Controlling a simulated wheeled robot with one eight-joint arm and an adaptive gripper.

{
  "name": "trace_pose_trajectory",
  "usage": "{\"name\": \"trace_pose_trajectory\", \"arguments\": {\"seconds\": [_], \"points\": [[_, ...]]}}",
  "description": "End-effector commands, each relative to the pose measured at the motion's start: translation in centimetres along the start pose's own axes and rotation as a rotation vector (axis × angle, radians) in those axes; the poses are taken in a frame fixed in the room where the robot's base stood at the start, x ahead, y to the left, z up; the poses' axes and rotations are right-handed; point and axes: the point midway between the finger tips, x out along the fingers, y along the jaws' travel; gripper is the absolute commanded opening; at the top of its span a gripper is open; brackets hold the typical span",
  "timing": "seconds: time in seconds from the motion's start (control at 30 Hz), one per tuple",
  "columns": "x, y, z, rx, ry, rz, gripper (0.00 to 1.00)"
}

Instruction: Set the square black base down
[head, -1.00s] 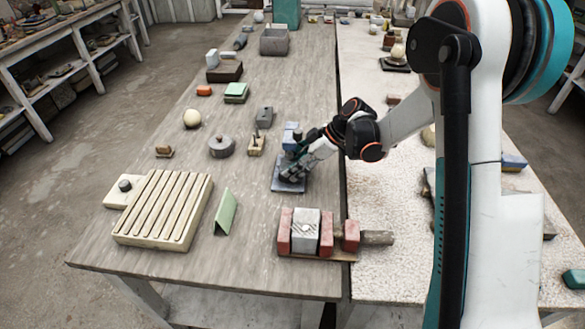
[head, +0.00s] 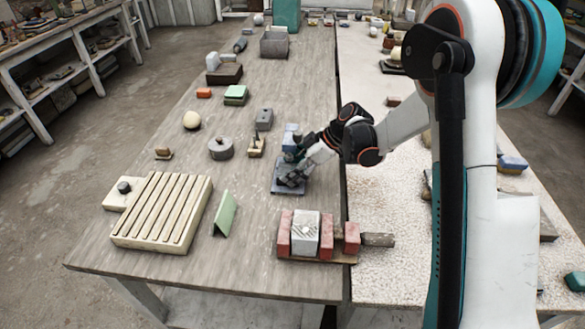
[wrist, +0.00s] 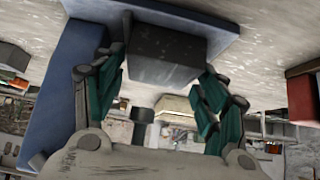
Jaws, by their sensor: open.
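The square black base (wrist: 165,55) shows in the wrist view as a dark block. It rests against the flat blue-grey plate (wrist: 205,20), which is also in the head view (head: 283,189) on the near right of the wooden table. My gripper (wrist: 163,75) is open, with one teal finger on each side of the base. I cannot tell whether either finger touches it.
A green wedge (head: 225,213) and a slatted cream block (head: 163,212) are to the left. Bare table lies left of the plate.

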Motion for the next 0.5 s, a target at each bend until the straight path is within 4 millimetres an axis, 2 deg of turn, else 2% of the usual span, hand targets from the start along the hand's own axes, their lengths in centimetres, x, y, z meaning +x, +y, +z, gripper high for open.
{"name": "trace_pose_trajectory", "arguments": {"seconds": [0.5], "points": [[-9.7, 0.0, -0.2, 0.002, 0.000, 0.002, 0.66]]}}
